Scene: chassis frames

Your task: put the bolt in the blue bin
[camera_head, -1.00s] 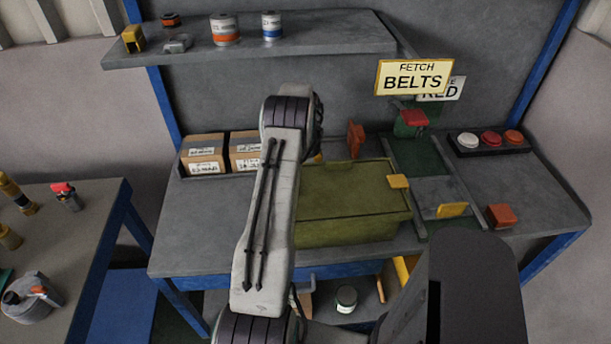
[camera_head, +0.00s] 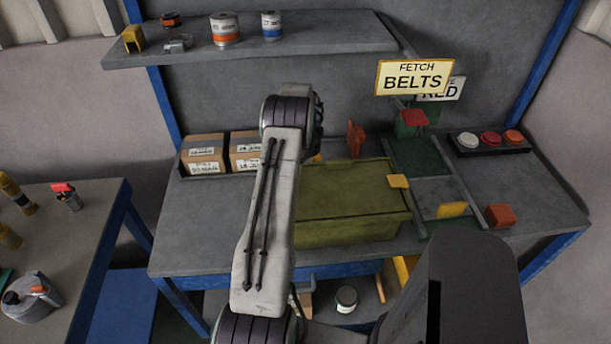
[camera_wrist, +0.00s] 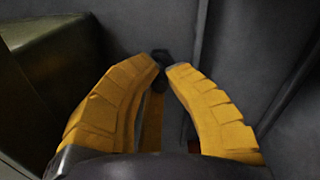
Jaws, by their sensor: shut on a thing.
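In the wrist view, my gripper (camera_wrist: 167,68) has two yellow ribbed fingers with their tips close together. They are shut on a small dark thing, which I take to be the bolt (camera_wrist: 160,56); only its dark end shows, so its shape is unclear. In the head view my gripper and the bolt are hidden, with my own arm across the middle of the picture. I cannot make out a blue bin in either view.
An olive box (camera_head: 350,232) stands on the bench, with a dark green strip (camera_head: 418,157) to its right. Cardboard boxes (camera_head: 203,168) stand at the back left. A shelf (camera_head: 330,38) with cans hangs above. A side table (camera_head: 75,225) stands left.

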